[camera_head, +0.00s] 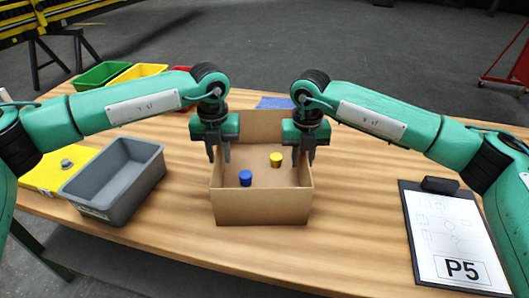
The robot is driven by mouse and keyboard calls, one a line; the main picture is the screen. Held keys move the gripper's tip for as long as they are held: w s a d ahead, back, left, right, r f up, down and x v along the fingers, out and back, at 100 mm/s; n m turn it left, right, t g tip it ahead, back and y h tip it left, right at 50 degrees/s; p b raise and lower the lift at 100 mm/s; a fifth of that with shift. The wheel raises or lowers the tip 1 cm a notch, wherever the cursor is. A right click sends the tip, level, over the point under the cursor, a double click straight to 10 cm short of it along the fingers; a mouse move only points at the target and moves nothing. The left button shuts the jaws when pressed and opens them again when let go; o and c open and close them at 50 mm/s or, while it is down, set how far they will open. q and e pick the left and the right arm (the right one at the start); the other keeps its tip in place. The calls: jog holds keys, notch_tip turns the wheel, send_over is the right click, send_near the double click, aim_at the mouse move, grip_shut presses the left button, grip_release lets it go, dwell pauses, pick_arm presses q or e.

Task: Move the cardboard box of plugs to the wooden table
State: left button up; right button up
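The open cardboard box (262,207) rests on the wooden table (358,225) at the middle. Inside it, a blue plug (245,178) stands near the front left and a yellow plug (276,159) further back to the right. My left gripper (219,155) points down at the box's left wall, its fingers apart with the wall's top edge appearing between them. My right gripper (303,155) points down at the right wall in the same way, fingers apart. The grippers hide parts of both side walls. I cannot tell whether any finger touches the cardboard.
A grey bin (117,182) stands left of the box beside a yellow panel (43,172). Green (101,75) and yellow (138,72) bins and part of a red one are at the back left. A clipboard marked P5 (455,240) lies at the right. Table between box and clipboard is clear.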

pick_arm(q)
jog(key=shift+r, duration=0.1)
notch_tip(320, 180, up, 12)
jog(key=shift+f, duration=0.2)
pick_arm(e)
jog(key=shift+a, duration=0.1)
pick_arm(q)
jog(key=shift+r, duration=0.1)
pick_arm(e)
jog(key=shift+r, duration=0.3)
notch_tip(320, 180, up, 12)
jog(key=shift+f, duration=0.25)
